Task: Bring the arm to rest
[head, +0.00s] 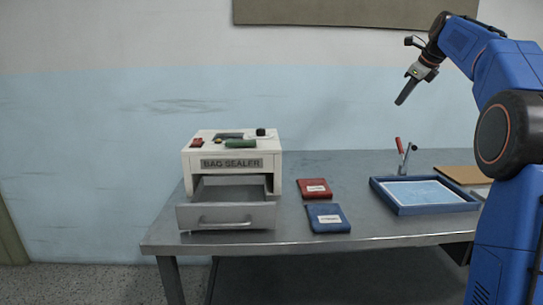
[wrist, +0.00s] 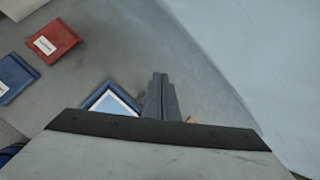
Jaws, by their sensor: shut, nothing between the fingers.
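My gripper (head: 403,98) is raised in the air above the right part of the table, in front of the pale blue wall, with its fingers pointing down and to the left. In the wrist view its fingers (wrist: 160,82) lie together, shut and empty. My blue arm is bent and reaches up at the right of the head view. My gripper touches nothing in view.
A grey metal table (head: 290,240) carries a bag sealer (head: 231,162) with its drawer (head: 226,216) open, a red packet (head: 314,188), a blue packet (head: 327,218) and a blue-rimmed tray (head: 425,210). A red-handled tool (head: 399,146) stands behind the tray. A brown board (head: 463,175) lies right.

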